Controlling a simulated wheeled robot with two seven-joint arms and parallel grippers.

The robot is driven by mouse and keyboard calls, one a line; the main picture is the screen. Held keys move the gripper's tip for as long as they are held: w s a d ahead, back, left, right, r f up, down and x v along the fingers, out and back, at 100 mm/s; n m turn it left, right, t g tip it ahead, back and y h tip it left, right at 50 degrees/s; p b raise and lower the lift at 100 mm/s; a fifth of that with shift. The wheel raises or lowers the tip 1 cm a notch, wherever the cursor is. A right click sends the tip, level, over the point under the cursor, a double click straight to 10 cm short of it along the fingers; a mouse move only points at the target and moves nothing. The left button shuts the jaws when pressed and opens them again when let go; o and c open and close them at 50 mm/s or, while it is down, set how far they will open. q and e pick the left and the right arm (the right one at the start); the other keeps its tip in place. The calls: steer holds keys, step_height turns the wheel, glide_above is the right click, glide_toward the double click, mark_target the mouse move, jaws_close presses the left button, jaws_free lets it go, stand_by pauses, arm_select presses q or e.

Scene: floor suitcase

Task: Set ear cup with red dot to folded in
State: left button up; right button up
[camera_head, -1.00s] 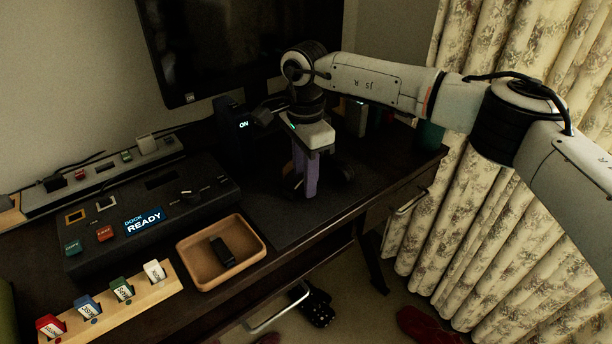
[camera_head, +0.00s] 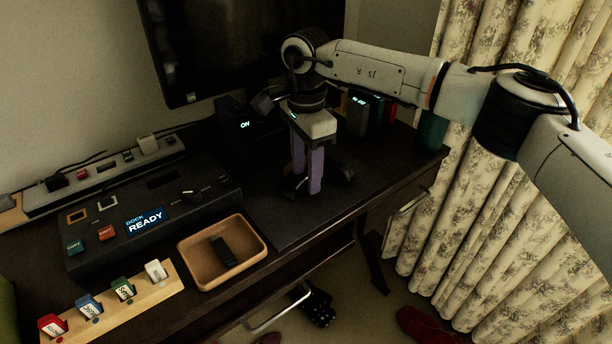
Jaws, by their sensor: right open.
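My right gripper (camera_head: 307,186) points down over the dark desk mat, with its two purple fingers apart. Dark rounded ear cups of a headphone (camera_head: 345,173) show behind and beside the fingers, low on the mat. The headphone is mostly hidden by my gripper, and the red dot is not visible. I cannot tell whether the fingers touch a cup. My left gripper is not in view.
A wooden tray (camera_head: 258,256) with a black object (camera_head: 223,251) sits at the front. A dock (camera_head: 105,247) reading READY, a rack of coloured tags (camera_head: 110,312) and a power strip (camera_head: 40,201) lie left. A monitor (camera_head: 200,60) stands behind.

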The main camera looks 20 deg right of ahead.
mark_target(306, 176)
step_height(306, 176, up, 8)
steer(key=shift+r+p, duration=0.15)
steer(key=shift+p, duration=0.15)
stand_by(0.3)
